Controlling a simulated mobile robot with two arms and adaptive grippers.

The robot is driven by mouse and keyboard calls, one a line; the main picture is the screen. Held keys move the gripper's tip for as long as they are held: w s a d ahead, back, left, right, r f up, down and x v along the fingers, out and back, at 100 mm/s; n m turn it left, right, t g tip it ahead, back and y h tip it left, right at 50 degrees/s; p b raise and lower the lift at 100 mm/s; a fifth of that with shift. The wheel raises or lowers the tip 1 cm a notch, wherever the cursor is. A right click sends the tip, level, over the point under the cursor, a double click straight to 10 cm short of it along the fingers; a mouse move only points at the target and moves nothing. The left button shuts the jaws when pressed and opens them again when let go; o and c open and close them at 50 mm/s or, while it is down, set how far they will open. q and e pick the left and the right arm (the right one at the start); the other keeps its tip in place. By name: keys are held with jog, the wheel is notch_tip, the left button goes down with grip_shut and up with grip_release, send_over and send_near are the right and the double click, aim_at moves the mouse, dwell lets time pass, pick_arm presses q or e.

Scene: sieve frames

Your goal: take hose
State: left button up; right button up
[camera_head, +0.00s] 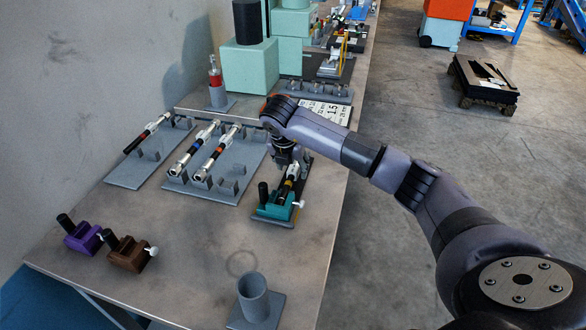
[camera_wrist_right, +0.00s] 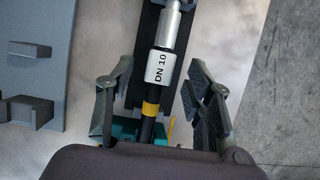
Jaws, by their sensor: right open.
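A hose piece with a yellow band (camera_head: 287,186) lies in a teal clamp block (camera_head: 270,206) on a narrow dark plate. In the right wrist view this hose (camera_wrist_right: 159,66) carries a white "DN 10" sleeve and a metal end. My right gripper (camera_wrist_right: 160,90) is open, with one finger on each side of the hose and visible gaps. In the head view my right gripper (camera_head: 287,160) is over this hose's far end and partly hides it. Other hoses with red (camera_head: 148,133), blue (camera_head: 194,152) and orange-red (camera_head: 214,158) bands rest on grey holders. My left gripper is not in view.
Purple (camera_head: 82,238) and brown (camera_head: 128,252) clamp blocks stand at the front left. A grey cup (camera_head: 254,297) stands at the front edge. Green blocks (camera_head: 249,68) and a number plate (camera_head: 330,110) are behind. The table (camera_head: 190,225) is bare in the middle front.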

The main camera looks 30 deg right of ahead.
jog(key=shift+x, duration=0.85)
jog(key=shift+r, duration=0.1)
jog(key=shift+c, duration=0.4)
grip_shut()
